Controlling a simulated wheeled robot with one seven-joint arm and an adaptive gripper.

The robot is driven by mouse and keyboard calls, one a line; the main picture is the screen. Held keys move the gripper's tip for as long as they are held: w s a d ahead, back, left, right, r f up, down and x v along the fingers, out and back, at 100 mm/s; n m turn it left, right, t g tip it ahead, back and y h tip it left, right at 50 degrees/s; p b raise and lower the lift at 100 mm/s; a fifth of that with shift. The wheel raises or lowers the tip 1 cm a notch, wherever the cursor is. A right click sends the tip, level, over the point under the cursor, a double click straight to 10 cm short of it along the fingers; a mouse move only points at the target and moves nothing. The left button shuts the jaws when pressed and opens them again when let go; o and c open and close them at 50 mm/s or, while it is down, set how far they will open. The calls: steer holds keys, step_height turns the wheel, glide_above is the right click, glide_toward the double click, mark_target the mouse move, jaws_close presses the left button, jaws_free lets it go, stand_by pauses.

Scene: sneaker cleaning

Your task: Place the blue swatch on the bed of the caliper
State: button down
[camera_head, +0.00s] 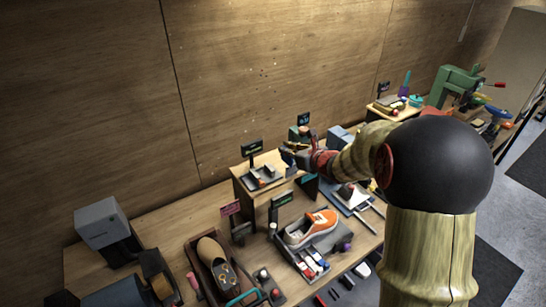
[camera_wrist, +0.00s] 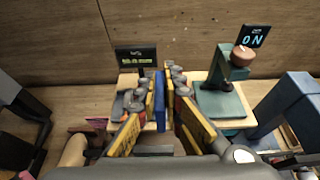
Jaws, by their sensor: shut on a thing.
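My gripper (camera_wrist: 164,95) is shut on the blue swatch (camera_wrist: 160,100), a thin upright blue piece between the yellow finger pads. In the head view my gripper (camera_head: 296,153) is above the raised wooden stand, and the swatch is too small to tell there. A green device (camera_wrist: 222,98) with a flat base, an upright post and a copper-coloured knob stands right of the fingers in the wrist view. It appears to be the caliper, and it shows partly behind my gripper in the head view (camera_head: 294,134). The swatch is apart from its base.
A dark sign (camera_wrist: 135,57) stands behind a small tray of pieces left of the fingers. A lit display (camera_wrist: 253,37) is above the green device. A blue block (camera_wrist: 287,103) is at right. An orange sneaker (camera_head: 311,227) lies on the lower bench.

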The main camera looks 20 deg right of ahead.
steer(key=w+f, duration=0.3)
steer(key=w, duration=0.1)
steer(key=w+d+f+p, duration=0.1)
steer(key=w+f, duration=0.2)
steer(key=w, duration=0.2)
steer(key=w+d+f, duration=0.1)
steer(key=w+f, duration=0.2)
steer(key=w, duration=0.1)
steer(key=shift+w+d+f+p, duration=0.15)
steer(key=shift+d+f+p, duration=0.05)
steer(key=shift+p, duration=0.1)
step_height(320, 180, down, 3)
steer(key=shift+w+f+p, duration=0.15)
steer(key=shift+f+p, duration=0.05)
steer(key=shift+p, duration=0.15)
steer(key=shift+f+b, duration=0.15)
steer(key=shift+b, duration=0.15)
steer(key=c, duration=1.9)
jaws_free()
